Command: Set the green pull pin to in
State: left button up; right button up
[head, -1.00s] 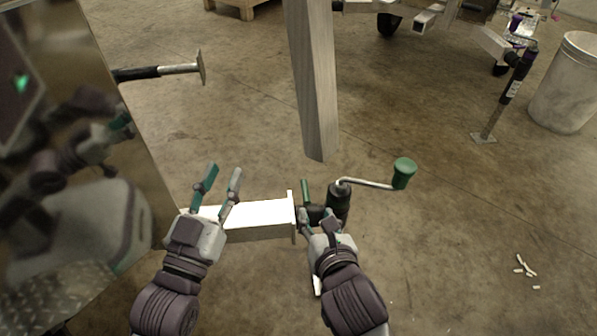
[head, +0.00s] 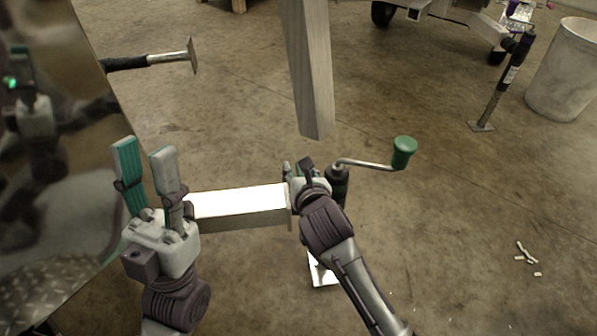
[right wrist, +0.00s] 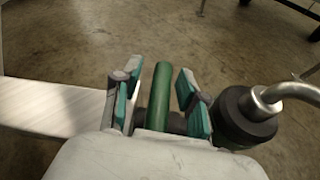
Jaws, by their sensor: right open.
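The green pull pin (right wrist: 160,97) shows in the right wrist view as a green rod beside the black jack body (right wrist: 240,118). My right gripper (right wrist: 156,80) is open, with one finger on each side of the pin; I cannot tell if they touch it. In the head view my right gripper (head: 298,168) is at the end of the pale metal beam (head: 240,203) and mostly hides the pin. How far the pin sits in is not clear. My left gripper (head: 144,150) is open and empty, left of the beam.
The jack's crank with a green knob (head: 403,152) reaches out to the right. A bin (head: 562,70) stands far right. Open floor lies at right.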

jog(key=shift+w+a+f, duration=0.1)
jog(key=shift+w+f, duration=0.05)
jog(key=shift+w, duration=0.15)
grip_shut()
